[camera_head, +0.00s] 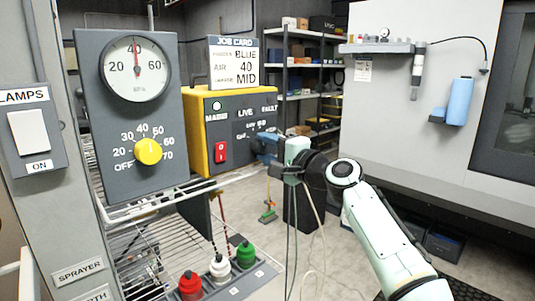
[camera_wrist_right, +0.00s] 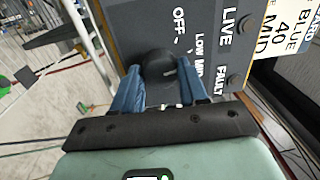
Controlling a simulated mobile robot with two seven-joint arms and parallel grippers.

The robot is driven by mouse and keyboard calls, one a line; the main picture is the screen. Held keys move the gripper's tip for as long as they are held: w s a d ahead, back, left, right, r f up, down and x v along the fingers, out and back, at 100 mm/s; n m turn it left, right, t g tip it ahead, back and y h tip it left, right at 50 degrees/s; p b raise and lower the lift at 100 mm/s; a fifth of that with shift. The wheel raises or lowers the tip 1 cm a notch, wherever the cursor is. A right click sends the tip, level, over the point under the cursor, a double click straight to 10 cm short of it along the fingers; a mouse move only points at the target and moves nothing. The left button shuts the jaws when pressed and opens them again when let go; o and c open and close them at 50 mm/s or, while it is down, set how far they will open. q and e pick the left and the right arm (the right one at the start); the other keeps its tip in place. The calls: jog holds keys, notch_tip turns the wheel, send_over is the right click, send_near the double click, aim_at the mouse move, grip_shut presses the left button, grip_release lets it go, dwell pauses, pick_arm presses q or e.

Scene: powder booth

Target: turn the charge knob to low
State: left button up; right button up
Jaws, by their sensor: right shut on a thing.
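The charge knob (camera_wrist_right: 158,64) is a round dark knob on the dark face of the yellow control unit (camera_head: 198,137). The labels OFF, LOW and MID are printed around it in the right wrist view. My right gripper (camera_wrist_right: 158,90) has its blue fingers on either side of the knob, shut on it. In the head view my right gripper (camera_head: 266,147) hides the knob and part of its scale. I cannot tell for sure which label the knob points to. My left gripper is not in view.
A job card (camera_head: 234,63) reading BLUE, 40, MID stands on the unit. A red switch (camera_head: 221,152) is left of my gripper. A grey panel with a gauge (camera_head: 136,68) and yellow knob (camera_head: 148,151) stands further left. Red, white and green-topped bottles (camera_head: 218,268) sit below.

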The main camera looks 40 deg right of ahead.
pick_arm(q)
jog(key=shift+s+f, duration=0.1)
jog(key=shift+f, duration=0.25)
pick_arm(e)
jog(key=shift+n, duration=0.9)
pick_arm(q)
jog(key=shift+b, duration=0.3)
pick_arm(e)
jog(key=o, duration=1.1)
jog(key=shift+c, duration=0.2)
jog(key=shift+s+f, duration=0.1)
jog(key=shift+s, duration=0.35)
pick_arm(q)
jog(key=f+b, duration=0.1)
jog(key=b, duration=0.1)
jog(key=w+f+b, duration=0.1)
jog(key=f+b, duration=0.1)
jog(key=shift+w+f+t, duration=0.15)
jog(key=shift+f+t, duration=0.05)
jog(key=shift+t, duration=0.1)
pick_arm(e)
jog(key=s+d, duration=0.1)
jog(key=s, duration=1.1)
jog(key=shift+s+f, duration=0.2)
jog(key=shift+f, duration=0.1)
